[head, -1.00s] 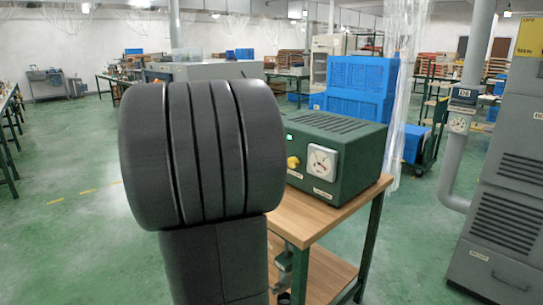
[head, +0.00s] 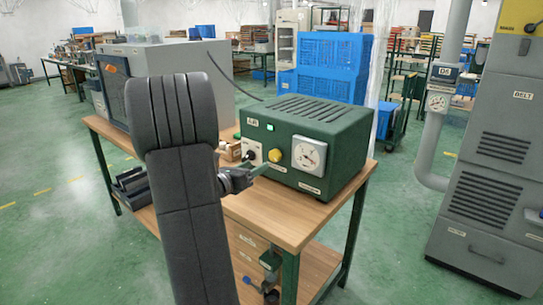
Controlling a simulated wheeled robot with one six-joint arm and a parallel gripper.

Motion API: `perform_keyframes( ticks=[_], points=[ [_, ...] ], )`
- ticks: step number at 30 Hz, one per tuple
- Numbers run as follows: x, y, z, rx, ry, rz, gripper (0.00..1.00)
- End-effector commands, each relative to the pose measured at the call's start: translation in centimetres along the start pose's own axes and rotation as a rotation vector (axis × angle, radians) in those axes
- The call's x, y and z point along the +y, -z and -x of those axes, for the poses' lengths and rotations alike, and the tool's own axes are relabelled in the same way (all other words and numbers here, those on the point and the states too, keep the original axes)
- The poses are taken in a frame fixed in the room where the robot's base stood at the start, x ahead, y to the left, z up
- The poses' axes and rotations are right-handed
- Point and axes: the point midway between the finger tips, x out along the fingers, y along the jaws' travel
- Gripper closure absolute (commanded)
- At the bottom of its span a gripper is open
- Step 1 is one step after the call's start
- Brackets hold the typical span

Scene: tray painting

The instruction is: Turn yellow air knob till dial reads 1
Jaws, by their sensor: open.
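The yellow knob (head: 275,155) is on the front of a green box (head: 311,127) standing on a wooden-topped bench. A white dial (head: 309,154) with a dark needle sits just right of the knob; its numbers are too small to read. My gripper (head: 262,167) reaches in from the left, its fingers close to the knob's lower left. I cannot tell whether they touch it. The gripper is open. My arm hides part of the bench.
A black knob (head: 249,155) on a white plate sits left of the yellow knob. A large grey cabinet (head: 172,85) stands behind on the left. Blue crates (head: 328,65) are stacked behind the box. A grey machine (head: 500,150) with a pipe stands at the right. Green floor is open between.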

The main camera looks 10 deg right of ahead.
Motion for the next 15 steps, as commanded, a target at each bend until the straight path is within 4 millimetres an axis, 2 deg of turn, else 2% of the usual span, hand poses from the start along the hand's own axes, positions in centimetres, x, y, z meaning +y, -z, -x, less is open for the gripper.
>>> perform_keyframes(
  ticks=[1, 6, 10, 15],
  points=[
    [-0.1, 0.0, -1.3, 0.000, 0.005, 0.001, 0.41],
    [-0.1, -0.1, -4.9, 0.000, 0.003, 0.001, 0.41],
    [-0.1, -0.1, -7.1, 0.000, 0.002, 0.001, 0.41],
    [-0.1, 0.0, -8.9, -0.001, 0.000, 0.002, 0.41]
  ],
)
